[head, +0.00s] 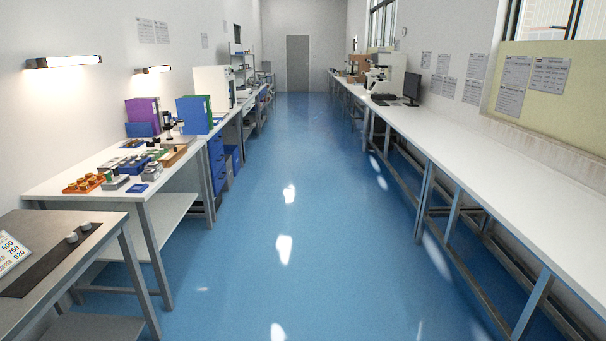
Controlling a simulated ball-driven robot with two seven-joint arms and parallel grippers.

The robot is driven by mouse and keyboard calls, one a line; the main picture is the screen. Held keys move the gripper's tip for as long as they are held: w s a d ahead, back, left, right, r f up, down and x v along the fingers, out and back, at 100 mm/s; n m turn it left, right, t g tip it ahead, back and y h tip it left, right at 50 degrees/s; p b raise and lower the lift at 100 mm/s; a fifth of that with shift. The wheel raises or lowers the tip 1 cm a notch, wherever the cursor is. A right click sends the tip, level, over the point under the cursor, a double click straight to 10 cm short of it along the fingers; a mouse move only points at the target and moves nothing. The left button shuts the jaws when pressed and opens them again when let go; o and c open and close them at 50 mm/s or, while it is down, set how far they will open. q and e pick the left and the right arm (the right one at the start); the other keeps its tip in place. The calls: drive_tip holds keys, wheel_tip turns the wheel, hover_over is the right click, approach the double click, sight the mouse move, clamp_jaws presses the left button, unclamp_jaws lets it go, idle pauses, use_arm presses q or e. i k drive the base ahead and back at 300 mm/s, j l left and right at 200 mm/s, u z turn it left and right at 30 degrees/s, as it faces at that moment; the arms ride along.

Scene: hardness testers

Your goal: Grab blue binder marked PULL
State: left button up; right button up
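A blue binder (190,116) stands upright toward the far end of the white table on the left, with a green part along its right side. I cannot tell whether the green belongs to it or to a separate binder. No PULL marking is legible from here. A purple binder (142,110) stands to its left near the wall, with a low blue box (140,129) in front of it. Neither of my grippers is in view.
The white table (180,170) carries orange trays (83,184) and several small parts. A grey table (105,220) with a dark strip stands at near left. A long white bench (500,155) runs along the right. The blue floor (300,230) between is clear.

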sight(193, 111)
drive_tip(key=i, duration=2.7)
drive_tip(key=i+l+u, duration=0.1)
drive_tip(key=i+u, duration=0.15)
drive_tip(key=i, duration=0.3)
drive_tip(key=i+l+u, duration=0.2)
drive_tip(key=i, duration=0.3)
drive_tip(key=i+l+u, duration=0.25)
drive_tip(key=i, duration=0.25)
drive_tip(key=i+l+u, duration=0.95)
drive_tip(key=i+l+z, duration=0.35)
drive_tip(key=i, duration=0.6)
drive_tip(key=i+z, duration=0.35)
drive_tip(key=i, duration=0.6)
drive_tip(key=i+l+u, duration=0.1)
drive_tip(key=i+u, duration=0.2)
drive_tip(key=i, duration=0.2)
drive_tip(key=i+l+u, duration=0.25)
drive_tip(key=i, duration=0.25)
